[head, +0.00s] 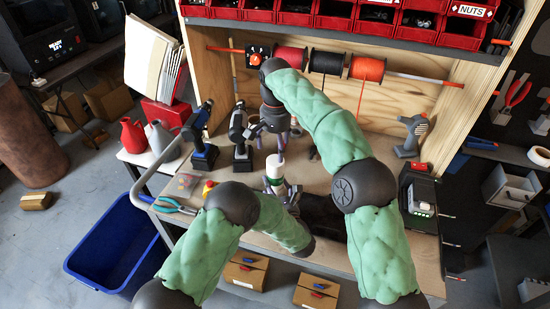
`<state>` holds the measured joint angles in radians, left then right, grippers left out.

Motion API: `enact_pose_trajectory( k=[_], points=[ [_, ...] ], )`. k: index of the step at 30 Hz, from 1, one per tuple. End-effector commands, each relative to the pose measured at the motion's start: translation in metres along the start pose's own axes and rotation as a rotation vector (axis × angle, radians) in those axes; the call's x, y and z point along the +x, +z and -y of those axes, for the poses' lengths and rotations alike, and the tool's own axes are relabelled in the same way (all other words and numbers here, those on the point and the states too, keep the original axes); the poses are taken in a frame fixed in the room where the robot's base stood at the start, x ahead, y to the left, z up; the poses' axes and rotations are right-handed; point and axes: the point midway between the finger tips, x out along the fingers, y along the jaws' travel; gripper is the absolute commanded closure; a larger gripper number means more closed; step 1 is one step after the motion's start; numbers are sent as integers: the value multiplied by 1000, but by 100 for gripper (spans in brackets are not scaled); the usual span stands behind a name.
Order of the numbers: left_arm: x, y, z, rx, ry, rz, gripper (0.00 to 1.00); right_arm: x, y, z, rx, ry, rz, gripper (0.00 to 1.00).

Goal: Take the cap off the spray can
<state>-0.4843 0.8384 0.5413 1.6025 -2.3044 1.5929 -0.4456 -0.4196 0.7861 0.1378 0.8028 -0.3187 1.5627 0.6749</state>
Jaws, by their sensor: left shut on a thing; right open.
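The spray can (273,182) is small in the head view, a pale body with a dark green band, standing about upright above the workbench. Its pale, slightly pinkish top, which looks like the cap (275,163), is on it. My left gripper (276,190) is shut on the can from the near side, low on its body. My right gripper (275,140) is open, pointing down just above and behind the cap. Whether a fingertip touches the cap cannot be told. My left arm hides part of the bench in front.
The wooden workbench (330,180) holds upright cordless drills (241,135) at left and another (413,135) at right. Pliers (172,205) lie at the left edge. Filament spools (327,62) hang behind, under red bins (380,17). A blue tub (115,245) stands on the floor.

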Motion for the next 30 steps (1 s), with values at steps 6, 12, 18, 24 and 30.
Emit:
enact_pose_trajectory(
  k=[6, 12, 18, 24, 30],
  points=[
    [0, 0, 0, 0, 0, 0, 81, -9, -1, 1, -297, 1, 0, 18],
    [0, 0, 0, 0, 1, 0, 81, -19, -2, 2, -621, 1, 0, 18],
    [0, 0, 0, 0, 1, 0, 81, -28, -2, 2, -946, 1, 0, 18],
    [0, 0, 0, 0, 1, 0, 81, -37, -2, 3, -1271, 0, -1, 18],
    [0, 0, 0, 0, 1, 0, 81, -44, -1, 3, -1565, 0, -1, 18]
  ],
)
